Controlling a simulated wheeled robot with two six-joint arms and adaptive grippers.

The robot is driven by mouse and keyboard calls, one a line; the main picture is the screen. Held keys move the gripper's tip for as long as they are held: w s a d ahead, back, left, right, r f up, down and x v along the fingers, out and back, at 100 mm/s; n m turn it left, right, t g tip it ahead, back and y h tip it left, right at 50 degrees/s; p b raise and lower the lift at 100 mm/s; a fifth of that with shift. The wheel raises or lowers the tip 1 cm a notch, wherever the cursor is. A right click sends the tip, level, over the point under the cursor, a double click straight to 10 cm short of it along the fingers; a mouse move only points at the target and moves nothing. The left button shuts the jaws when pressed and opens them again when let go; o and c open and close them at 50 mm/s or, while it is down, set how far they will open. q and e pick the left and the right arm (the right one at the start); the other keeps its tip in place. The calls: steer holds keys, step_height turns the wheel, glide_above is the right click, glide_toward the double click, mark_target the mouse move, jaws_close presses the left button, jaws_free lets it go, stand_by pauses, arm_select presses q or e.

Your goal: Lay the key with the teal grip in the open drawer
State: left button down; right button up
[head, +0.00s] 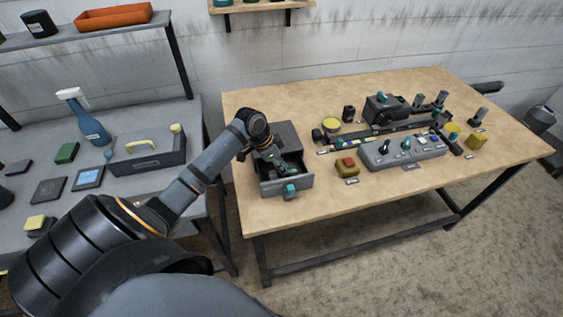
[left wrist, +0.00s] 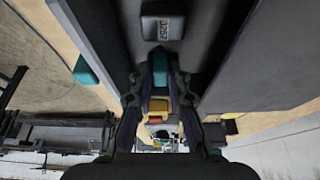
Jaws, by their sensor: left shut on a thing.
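The open drawer (head: 299,182) sticks out from the front of a dark grey cabinet (head: 288,133) on the wooden table, with a teal handle (head: 290,188) on its front. My left gripper (head: 278,165) is over the drawer's interior and is shut on the key with the teal grip. In the left wrist view, the teal grip (left wrist: 160,68) sits between the two fingers (left wrist: 160,90). The drawer's teal handle (left wrist: 86,75) shows to the left. The key's lower part is hidden, and I cannot tell whether it touches the drawer floor. My right gripper is not in view.
A grey block with printed marks (left wrist: 163,27) lies beyond the grip in the left wrist view. A red-and-yellow button box (head: 347,167) and a grey control panel (head: 402,150) stand right of the drawer. A side bench holds a grey toolbox (head: 148,160).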

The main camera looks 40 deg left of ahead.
arm_select(q)
steer(key=shift+f, duration=0.5)
steer(key=c, duration=1.2)
jaws_free()
steer(key=shift+o, duration=0.2)
steer(key=o, duration=0.4)
steer(key=shift+r, duration=0.15)
